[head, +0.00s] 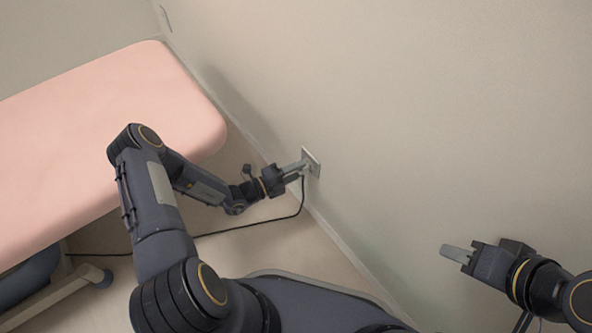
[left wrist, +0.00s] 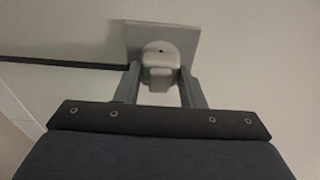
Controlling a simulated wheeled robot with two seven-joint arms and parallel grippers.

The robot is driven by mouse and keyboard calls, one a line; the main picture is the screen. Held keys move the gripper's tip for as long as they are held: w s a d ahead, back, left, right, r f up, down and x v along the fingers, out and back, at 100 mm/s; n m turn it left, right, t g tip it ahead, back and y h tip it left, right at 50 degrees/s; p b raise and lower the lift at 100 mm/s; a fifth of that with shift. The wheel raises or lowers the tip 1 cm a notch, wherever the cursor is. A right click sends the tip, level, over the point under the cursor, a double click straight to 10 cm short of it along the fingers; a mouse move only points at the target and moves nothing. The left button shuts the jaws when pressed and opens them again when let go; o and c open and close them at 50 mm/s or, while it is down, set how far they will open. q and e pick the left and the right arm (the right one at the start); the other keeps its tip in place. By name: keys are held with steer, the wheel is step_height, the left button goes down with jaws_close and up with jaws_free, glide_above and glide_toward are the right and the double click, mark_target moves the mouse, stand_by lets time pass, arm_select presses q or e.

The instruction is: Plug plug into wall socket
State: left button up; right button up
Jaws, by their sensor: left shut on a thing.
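My left gripper (head: 300,167) is at the wall, shut on the plug. The plug is a small light grey body (left wrist: 160,78) between the two fingers in the left wrist view. The wall socket is a pale square plate (head: 312,161) on the wall, and its round face with a small dark hole shows in the left wrist view (left wrist: 180,35). The plug is right in front of the socket's lower part; I cannot tell whether its pins are in. My right gripper (head: 456,253) is away from the wall socket, at the lower right, with no object visible in it.
A black cable (head: 250,228) runs from below the left gripper across the floor to the left. A pink treatment bed (head: 90,130) stands at the left, its foot (head: 85,277) on the floor. The wall (head: 430,120) is bare right of the socket.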

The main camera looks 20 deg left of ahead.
arm_select(q)
steer(key=shift+w+d, duration=0.25)
steer(key=shift+w, duration=0.05)
steer(key=o, duration=1)
steer(key=p+v, duration=0.2)
steer(key=v, duration=0.5)
steer(key=shift+s+a, duration=0.3)
